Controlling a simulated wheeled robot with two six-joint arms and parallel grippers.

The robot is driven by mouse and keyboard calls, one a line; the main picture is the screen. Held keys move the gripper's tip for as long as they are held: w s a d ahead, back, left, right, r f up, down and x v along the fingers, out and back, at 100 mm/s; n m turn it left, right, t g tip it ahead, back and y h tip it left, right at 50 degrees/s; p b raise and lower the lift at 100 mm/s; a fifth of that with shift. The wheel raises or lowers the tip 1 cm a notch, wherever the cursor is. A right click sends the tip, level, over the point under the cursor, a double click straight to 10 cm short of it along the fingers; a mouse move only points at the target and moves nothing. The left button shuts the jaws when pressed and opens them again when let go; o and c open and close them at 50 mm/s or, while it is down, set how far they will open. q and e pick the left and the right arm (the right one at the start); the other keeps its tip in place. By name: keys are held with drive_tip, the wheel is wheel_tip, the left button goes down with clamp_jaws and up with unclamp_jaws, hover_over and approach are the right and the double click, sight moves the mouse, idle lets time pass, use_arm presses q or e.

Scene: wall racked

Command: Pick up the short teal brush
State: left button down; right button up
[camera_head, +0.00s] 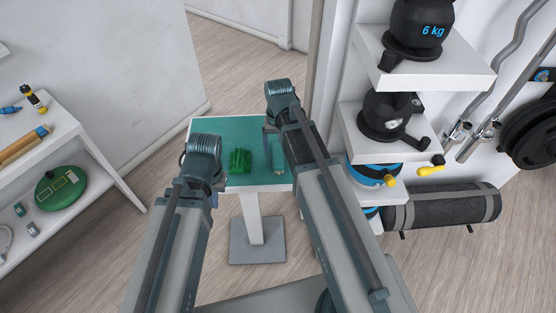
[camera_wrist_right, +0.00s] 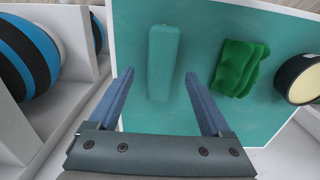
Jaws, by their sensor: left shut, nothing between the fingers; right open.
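The short teal brush (camera_wrist_right: 163,60) shows in the right wrist view as a plain rounded teal block. It lies on the teal-topped table (camera_head: 207,126). My right gripper (camera_wrist_right: 159,77) is open, with one finger on each side of the brush's near part in this view. I cannot tell how far above the brush the fingertips are. In the head view the right arm and gripper partly hide that spot. My left gripper (camera_head: 216,184) is shut and empty, by the table's left front corner, mostly hidden behind its wrist.
A crumpled green cloth (camera_head: 240,161) lies beside the brush. A round dark-rimmed object (camera_wrist_right: 301,79) stands beyond the cloth. A white rack with kettlebells (camera_head: 390,115) is close on the right. A white shelf (camera_head: 62,125) with small items is on the left.

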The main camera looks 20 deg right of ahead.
sight(278, 153)
wheel_tip(278, 153, down, 4)
drive_tip(key=b, duration=0.3)
drive_tip(key=shift+a+f, duration=0.1)
drive_tip(key=shift+f, duration=0.05)
clamp_jaws()
